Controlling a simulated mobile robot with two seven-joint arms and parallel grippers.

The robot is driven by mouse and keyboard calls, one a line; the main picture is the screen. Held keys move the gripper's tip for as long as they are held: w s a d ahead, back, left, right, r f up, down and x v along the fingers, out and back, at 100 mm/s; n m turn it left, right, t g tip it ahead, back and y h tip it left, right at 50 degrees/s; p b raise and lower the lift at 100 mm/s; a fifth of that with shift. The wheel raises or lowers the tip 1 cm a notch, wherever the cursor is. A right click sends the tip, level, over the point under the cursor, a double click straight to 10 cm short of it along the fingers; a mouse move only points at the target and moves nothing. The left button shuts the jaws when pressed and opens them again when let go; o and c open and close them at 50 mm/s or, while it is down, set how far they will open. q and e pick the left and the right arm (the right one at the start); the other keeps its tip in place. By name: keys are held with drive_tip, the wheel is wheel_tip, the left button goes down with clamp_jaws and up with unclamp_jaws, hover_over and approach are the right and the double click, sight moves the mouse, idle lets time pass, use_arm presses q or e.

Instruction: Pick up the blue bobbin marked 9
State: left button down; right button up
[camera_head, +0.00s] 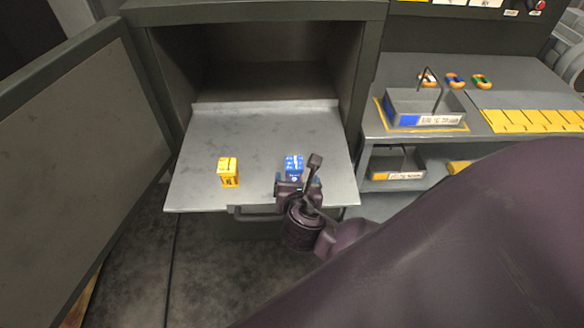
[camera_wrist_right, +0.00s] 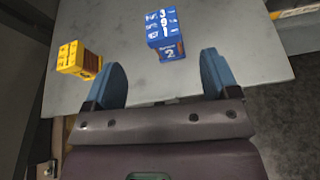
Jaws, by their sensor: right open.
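A blue block-shaped piece (camera_head: 293,164) with white markings stands on the grey pulled-out shelf (camera_head: 215,133). In the right wrist view the blue piece (camera_wrist_right: 166,32) shows several digits, a 9 among them and a large 2 on its near face. A yellow piece (camera_head: 228,171) with dark markings stands to its left, also in the wrist view (camera_wrist_right: 78,59). My right gripper (camera_head: 298,183) is open and empty at the near side of the blue piece. In the wrist view its blue fingertips (camera_wrist_right: 164,70) are spread with the blue piece ahead between them. My left gripper is not in view.
The open cabinet (camera_head: 270,75) stands behind the shelf, its door (camera_head: 85,130) at the left. On the bench at right are a grey handled tray (camera_head: 408,106), yellow pads (camera_head: 530,121) and orange, blue (camera_head: 454,80) and green rings. The shelf's middle is clear.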

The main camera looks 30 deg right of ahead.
sight(294, 163)
drive_tip(key=shift+n, duration=0.7)
drive_tip(key=shift+b+x, duration=0.3)
drive_tip(key=shift+x, duration=5)
drive_tip(key=c, duration=1.2)
